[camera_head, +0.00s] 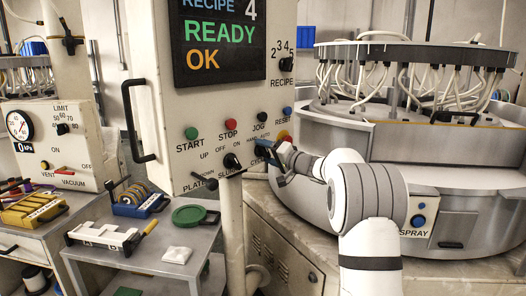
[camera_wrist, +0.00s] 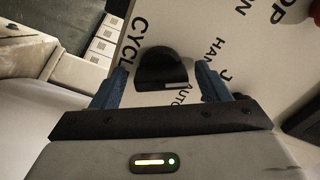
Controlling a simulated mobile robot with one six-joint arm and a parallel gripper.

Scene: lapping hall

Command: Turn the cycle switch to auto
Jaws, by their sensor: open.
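The cycle switch is a black round knob (camera_wrist: 163,68) with a raised bar, on the pale panel (camera_wrist: 250,60) in the wrist view. CYCLE shows to its left, HAND to its right and AUTO below right. A pale mark lies at the bar's right end, on the AUTO label's side; I cannot tell the exact setting. My gripper (camera_wrist: 160,78) is open, its two blue fingers on either side of the knob with gaps visible. In the head view my gripper (camera_head: 263,152) is at the panel's lower right and hides the knob.
The control cabinet (camera_head: 165,110) carries START (camera_head: 191,133), STOP (camera_head: 231,125) and RESET (camera_head: 287,111) buttons, a JOG button, and a SLURRY switch (camera_head: 231,161) close left of my gripper. A handle (camera_head: 130,120) sticks out at left. The round lapping machine (camera_head: 450,150) stands at right.

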